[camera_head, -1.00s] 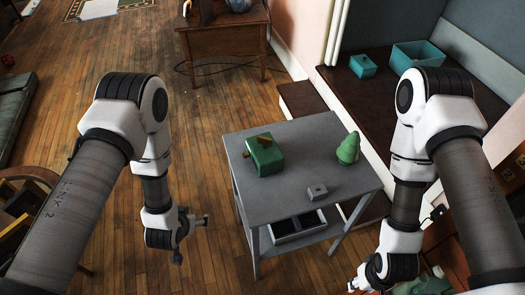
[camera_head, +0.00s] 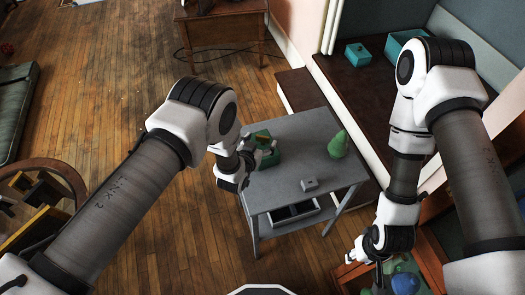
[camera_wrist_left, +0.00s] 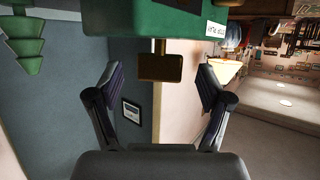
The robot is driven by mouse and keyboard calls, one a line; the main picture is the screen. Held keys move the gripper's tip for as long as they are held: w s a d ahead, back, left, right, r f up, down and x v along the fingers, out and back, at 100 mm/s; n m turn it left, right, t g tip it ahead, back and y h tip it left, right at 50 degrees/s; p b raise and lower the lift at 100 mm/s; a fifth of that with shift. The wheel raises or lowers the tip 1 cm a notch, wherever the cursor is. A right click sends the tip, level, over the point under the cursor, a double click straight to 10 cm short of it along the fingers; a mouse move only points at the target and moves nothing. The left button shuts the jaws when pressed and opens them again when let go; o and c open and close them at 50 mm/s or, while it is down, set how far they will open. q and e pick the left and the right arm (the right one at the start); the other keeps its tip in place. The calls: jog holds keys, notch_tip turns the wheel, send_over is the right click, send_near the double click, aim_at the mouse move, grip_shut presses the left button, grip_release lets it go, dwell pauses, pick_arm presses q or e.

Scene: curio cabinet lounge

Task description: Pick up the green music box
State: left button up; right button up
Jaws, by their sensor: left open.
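The green music box (camera_head: 270,159) stands on the grey side table, partly hidden behind my left gripper. In the left wrist view the green box (camera_wrist_left: 150,17) fills the top edge, with a brownish crank-like part (camera_wrist_left: 160,66) and a small white label. My left gripper (camera_head: 258,149) is at the box's left side in the head view. In the wrist view its fingers (camera_wrist_left: 158,92) are spread wide, with the crank part between and beyond them and nothing held. My right gripper (camera_head: 354,257) hangs at the lower right, away from the table; its jaws are too small to judge.
A dark bench (camera_head: 365,100) with teal boxes stands behind. A wooden crate of colourful things (camera_head: 415,268) is at lower right.

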pick_arm(q)
jog(key=shift+p+x, duration=0.35)
jog(key=shift+x, duration=0.8)
jog(key=shift+r, duration=0.1)
grip_shut()
